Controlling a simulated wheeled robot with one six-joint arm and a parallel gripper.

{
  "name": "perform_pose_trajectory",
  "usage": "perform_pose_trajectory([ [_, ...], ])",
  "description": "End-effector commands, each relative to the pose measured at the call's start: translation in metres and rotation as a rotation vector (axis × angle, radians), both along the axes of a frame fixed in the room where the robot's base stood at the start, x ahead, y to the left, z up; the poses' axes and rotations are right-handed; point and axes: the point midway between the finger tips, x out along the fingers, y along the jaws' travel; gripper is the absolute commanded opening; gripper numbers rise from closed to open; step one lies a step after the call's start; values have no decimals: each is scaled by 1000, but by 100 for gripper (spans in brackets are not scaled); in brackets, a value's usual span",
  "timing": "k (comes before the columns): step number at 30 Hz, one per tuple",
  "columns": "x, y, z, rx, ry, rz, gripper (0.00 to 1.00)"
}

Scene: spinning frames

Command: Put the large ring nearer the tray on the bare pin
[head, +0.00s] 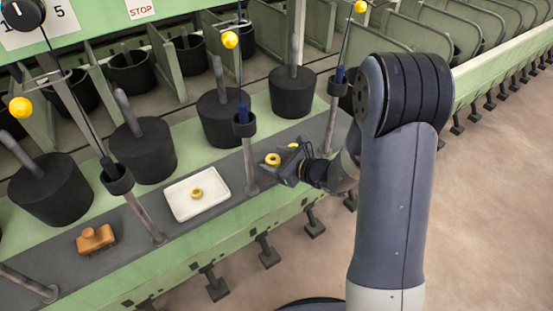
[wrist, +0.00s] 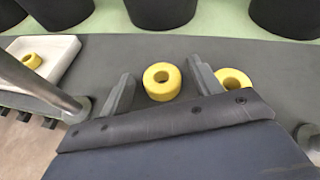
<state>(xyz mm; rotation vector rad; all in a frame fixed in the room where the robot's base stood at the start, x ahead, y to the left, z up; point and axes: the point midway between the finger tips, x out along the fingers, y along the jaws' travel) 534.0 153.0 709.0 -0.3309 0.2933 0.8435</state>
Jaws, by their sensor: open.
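Two large yellow rings lie on the grey rail. The ring nearer the tray (head: 272,159) shows in the wrist view (wrist: 151,89) between my spread fingers, with a gap at either side. My gripper (head: 281,169) is open and low over the rail at this ring. The other large ring (head: 293,146) lies just outside the right finger in the wrist view (wrist: 246,82), partly hidden by it. Upright posts with dark cups stand along the rail, one (head: 244,125) left of my gripper. I cannot tell for sure which pin is bare.
A white tray (head: 178,208) with a small yellow ring (head: 197,193) lies left of the gripper. A brown wooden object (head: 96,240) lies farther left. Black cylinders (head: 218,120) stand behind the rail. In the wrist view a metal post (wrist: 38,82) stands left of my gripper.

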Motion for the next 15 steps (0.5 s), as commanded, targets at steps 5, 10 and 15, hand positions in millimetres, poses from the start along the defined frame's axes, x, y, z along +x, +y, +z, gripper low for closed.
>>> perform_pose_trajectory([
  [5, -3, -4, 6, 0, 0, -2, 61],
  [10, -24, -28, 19, 0, -2, -6, 61],
  [15, -48, -53, 34, 1, -1, -6, 61],
])
